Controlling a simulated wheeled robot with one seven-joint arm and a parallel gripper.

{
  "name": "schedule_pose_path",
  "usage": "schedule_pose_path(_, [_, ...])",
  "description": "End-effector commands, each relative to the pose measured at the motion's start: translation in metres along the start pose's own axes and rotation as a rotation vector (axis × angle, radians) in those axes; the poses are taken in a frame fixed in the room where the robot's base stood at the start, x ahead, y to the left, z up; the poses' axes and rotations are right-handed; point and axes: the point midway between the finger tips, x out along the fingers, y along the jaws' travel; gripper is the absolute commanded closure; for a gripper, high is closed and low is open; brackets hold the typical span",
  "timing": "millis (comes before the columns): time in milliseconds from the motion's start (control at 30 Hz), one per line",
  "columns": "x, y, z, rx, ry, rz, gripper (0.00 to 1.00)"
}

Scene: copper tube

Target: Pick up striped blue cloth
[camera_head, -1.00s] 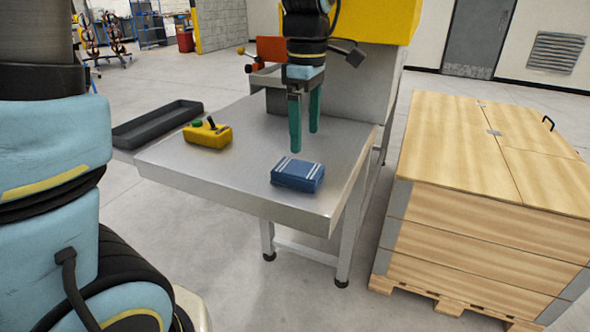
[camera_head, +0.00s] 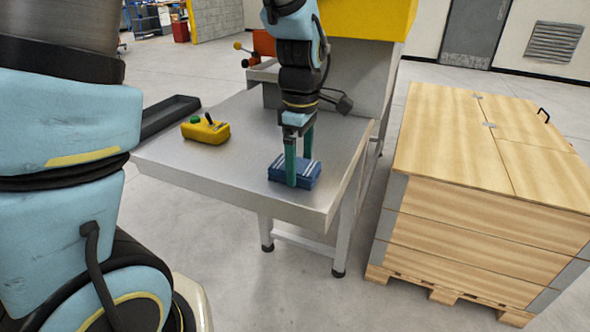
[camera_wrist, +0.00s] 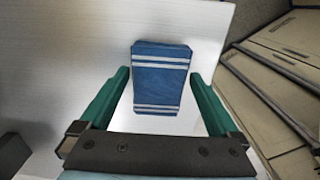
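The striped blue cloth (camera_head: 281,172) is a folded blue block with white stripes, lying on the metal table near its front right edge. It also shows in the wrist view (camera_wrist: 160,80), upright in the picture between the two green fingers. My gripper (camera_head: 299,176) points down over the cloth with its fingers spread. In the head view one finger hangs in front of the cloth and the other is at its far side.
The metal table (camera_head: 225,165) also bears a yellow control box (camera_head: 205,132) with a green button, left of the cloth. A dark tray (camera_head: 168,116) is at the table's left side. A wooden crate (camera_head: 480,190) stands to the right, past a gap.

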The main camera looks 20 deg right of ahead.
Motion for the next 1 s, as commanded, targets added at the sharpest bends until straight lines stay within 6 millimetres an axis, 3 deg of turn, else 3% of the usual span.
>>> schedule_pose_path(67, [0.0,0.0,0.0,0.0,0.0,0.0,0.14])
schedule_pose_path(533, [0.0,0.0,0.0,0.0,0.0,0.0,0.66])
schedule_pose_path(833, [-0.004,0.001,0.0,0.0,0.0,0.002,0.68])
schedule_pose_path(1000, [-0.028,0.001,0.001,0.0,-0.001,0.006,0.68])
